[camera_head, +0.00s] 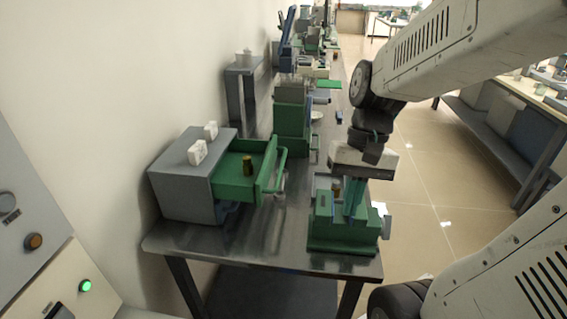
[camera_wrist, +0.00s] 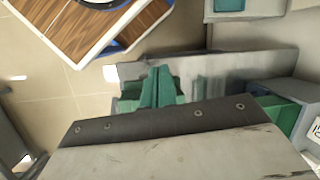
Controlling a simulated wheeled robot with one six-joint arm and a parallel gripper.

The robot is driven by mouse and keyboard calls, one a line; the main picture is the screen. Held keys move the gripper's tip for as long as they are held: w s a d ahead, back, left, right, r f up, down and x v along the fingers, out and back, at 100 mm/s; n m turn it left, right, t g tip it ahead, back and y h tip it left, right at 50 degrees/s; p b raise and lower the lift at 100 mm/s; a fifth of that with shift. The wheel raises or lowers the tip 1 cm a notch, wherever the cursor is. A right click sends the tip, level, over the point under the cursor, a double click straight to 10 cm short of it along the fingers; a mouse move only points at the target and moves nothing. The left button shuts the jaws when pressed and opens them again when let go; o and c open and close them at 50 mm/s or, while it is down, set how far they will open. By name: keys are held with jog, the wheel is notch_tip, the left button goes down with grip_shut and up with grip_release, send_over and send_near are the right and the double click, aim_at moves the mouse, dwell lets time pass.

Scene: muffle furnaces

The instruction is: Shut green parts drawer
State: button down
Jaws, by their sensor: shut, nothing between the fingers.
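The green parts drawer (camera_head: 234,184) sticks out to the right from a grey cabinet (camera_head: 183,192) on the metal table in the head view.
The green machine (camera_head: 335,238) stands at the table's front right, with a brass-coloured piece on it. White blocks (camera_head: 197,152) sit on the cabinet. A taller green device (camera_head: 291,125) stands behind the drawer. Bare tabletop (camera_head: 268,235) lies between drawer and machine.

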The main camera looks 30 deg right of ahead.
jog(key=w+d+f+m+t+y, duration=0.2)
jog(key=w+d+f+m+y, duration=0.1)
jog(key=w+m, duration=0.1)
jog(key=w+d+f+m+t+y, duration=0.2)
jog(key=w+d+f+m+y, duration=0.1)
jog(key=w+m, duration=0.1)
jog(key=w+d+f+m+t+y, duration=0.1)
jog(key=w+d+f+m+y, duration=0.1)
jog(key=m, duration=0.4)
jog(key=shift+w+d+f+t+y, duration=0.2)
jog(key=shift+w+d+y, duration=0.2)
jog(key=shift+w, duration=0.1)
jog(key=shift+w+d+f+t+y, duration=0.2)
jog(key=shift+w+d+y, duration=0.1)
jog(key=shift+w+d, duration=0.15)
jog(key=w+d+r+m+t, duration=0.1)
jog(key=w+d+m+t, duration=0.4)
jog(key=w+m, duration=0.15)
jog(key=r+x, duration=0.1)
jog(key=x, duration=1.3)
jog(key=shift+w+a+n, duration=0.15)
jog(key=shift+n, duration=0.2)
jog(key=shift+w, duration=0.1)
